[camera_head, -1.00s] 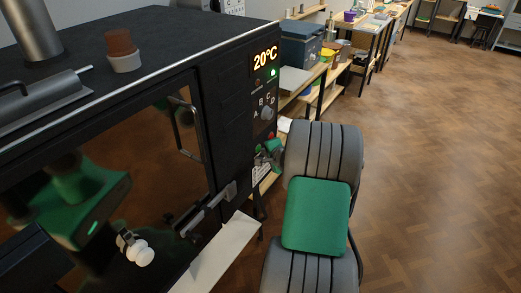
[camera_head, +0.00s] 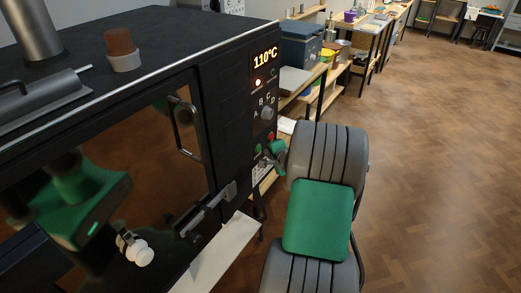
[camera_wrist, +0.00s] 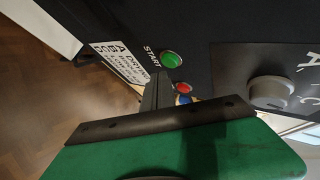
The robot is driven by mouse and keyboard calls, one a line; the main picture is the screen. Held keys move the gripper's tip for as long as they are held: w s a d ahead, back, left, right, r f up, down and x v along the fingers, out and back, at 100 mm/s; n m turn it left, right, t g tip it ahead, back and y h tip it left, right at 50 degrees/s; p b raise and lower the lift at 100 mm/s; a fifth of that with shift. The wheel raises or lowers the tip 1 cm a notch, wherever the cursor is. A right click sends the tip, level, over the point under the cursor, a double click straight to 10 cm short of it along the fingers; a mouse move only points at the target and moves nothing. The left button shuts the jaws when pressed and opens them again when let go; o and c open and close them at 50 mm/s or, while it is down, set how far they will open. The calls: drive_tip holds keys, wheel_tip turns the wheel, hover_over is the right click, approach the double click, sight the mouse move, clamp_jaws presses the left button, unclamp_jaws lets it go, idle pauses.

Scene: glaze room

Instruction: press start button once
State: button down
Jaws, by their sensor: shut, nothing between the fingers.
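The green start button (camera_wrist: 172,60), marked START, is on the black front panel of the kiln-like oven (camera_head: 232,100). It also shows in the head view (camera_head: 258,148). My gripper (camera_wrist: 158,76) is shut and empty, its fingertips just below the button in the wrist view and not covering it. In the head view my gripper (camera_head: 265,159) is by the panel's lower part; its tips are small there. I cannot tell the exact gap to the panel. The display (camera_head: 265,58) reads 110°C, with an orange-red lamp (camera_head: 258,83) lit below it.
A red button (camera_wrist: 184,88) is close to my fingers, with a partly hidden blue part beside it. A grey selector knob (camera_wrist: 270,91) is farther right. A door handle (camera_head: 185,128) and latch (camera_head: 208,207) stick out at the left. Open floor (camera_head: 430,150) lies at the right.

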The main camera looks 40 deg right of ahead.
drive_tip(key=s, duration=0.1)
drive_tip(key=s+d, duration=0.1)
drive_tip(key=s, duration=0.2)
drive_tip(key=shift+s+d, duration=0.3)
drive_tip(key=shift+s, duration=0.05)
idle(0.8)
